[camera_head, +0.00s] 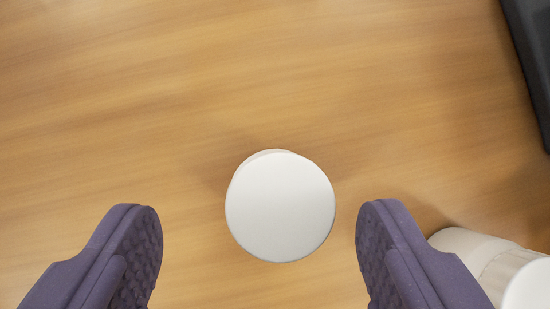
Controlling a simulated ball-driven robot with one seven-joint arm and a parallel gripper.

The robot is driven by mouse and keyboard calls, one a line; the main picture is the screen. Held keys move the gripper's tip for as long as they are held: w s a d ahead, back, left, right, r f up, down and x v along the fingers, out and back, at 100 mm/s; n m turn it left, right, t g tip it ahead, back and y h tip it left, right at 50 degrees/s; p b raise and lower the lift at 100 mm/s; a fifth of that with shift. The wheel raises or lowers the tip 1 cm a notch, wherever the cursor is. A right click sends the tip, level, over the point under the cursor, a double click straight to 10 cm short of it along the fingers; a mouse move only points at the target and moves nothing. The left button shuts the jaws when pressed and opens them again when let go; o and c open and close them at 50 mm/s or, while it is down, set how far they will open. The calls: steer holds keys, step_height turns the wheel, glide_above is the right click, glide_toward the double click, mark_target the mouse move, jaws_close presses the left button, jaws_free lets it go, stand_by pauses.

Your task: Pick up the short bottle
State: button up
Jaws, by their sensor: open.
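A white bottle with a round white top (280,207) stands on the wooden surface, seen from almost straight above. Its body is mostly hidden under the top, so its height is hard to tell. My gripper (259,225) is open, with one purple padded finger to the left of the bottle and one to the right. Neither finger touches it in the picture. The right finger is closer to it than the left one.
A second white container (478,252) is partly in view at the lower right, just beyond my right finger. A dark object (532,60) runs along the upper right edge. The wooden surface (150,90) is bare above and to the left.

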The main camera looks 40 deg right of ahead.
mark_target(282, 239)
steer(key=x, duration=0.3)
steer(key=shift+d+f+b, duration=0.1)
steer(key=shift+d+b, duration=0.2)
steer(key=shift+d, duration=0.1)
steer(key=shift+w+a+f, duration=0.1)
steer(key=shift+w+f, duration=0.05)
steer(key=shift+w, duration=0.05)
steer(key=shift+c, duration=0.9)
steer(key=c, duration=1)
steer(key=shift+c, duration=0.2)
